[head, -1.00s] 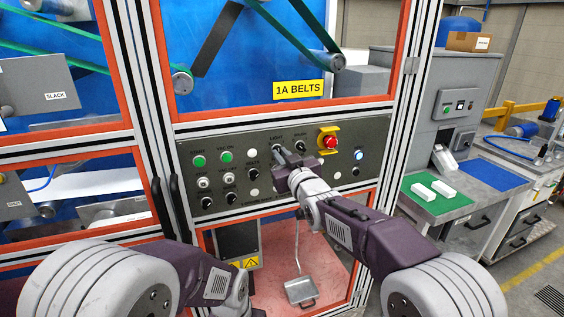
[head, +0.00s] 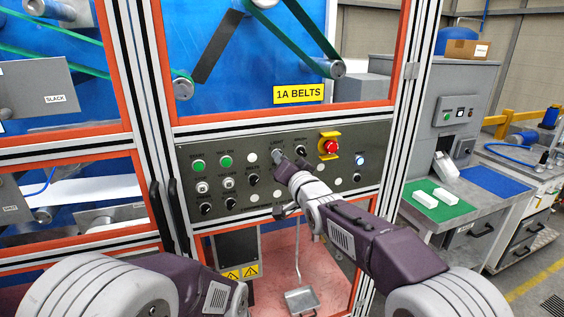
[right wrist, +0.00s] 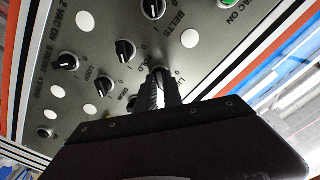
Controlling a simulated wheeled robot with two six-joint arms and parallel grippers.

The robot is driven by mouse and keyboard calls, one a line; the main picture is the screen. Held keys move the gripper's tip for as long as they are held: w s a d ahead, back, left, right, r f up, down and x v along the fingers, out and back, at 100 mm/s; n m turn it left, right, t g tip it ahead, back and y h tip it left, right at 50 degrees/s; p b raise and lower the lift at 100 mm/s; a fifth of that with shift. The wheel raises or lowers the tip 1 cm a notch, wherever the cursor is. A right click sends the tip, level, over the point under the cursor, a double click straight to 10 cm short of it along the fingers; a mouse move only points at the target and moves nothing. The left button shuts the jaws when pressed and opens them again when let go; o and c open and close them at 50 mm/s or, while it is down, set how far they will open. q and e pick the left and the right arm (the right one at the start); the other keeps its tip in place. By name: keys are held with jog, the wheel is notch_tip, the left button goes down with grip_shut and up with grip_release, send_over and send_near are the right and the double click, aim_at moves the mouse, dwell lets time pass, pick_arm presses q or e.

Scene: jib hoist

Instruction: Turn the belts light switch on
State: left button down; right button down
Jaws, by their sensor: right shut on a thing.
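The belts panel (head: 232,158) is a dark grey control plate under the yellow 1A BELTS sign (head: 299,93). My right gripper (head: 279,158) reaches its upper middle, where the light switch sits, and covers the knob there. In the right wrist view the right gripper (right wrist: 160,82) is shut on the light switch (right wrist: 159,71), a small black rotary knob at its fingertips. Which way the knob points is hidden by the fingers. My left arm shows at the lower left of the head view, but its gripper is not visible.
A red emergency stop (head: 330,146) on a yellow plate sits right of the gripper, with a lit button (head: 360,160) beyond. Green buttons (head: 198,165) and several black knobs (head: 253,180) lie to the left. A bench with a green mat (head: 440,200) stands at the right.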

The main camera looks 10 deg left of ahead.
jog(key=shift+r+m, duration=0.45)
jog(key=shift+m, duration=0.25)
jog(key=c, duration=1.5)
grip_release()
jog(key=shift+w+f, duration=0.1)
jog(key=shift+f, duration=0.2)
jog(key=b+v, duration=0.3)
jog(key=v, duration=0.6)
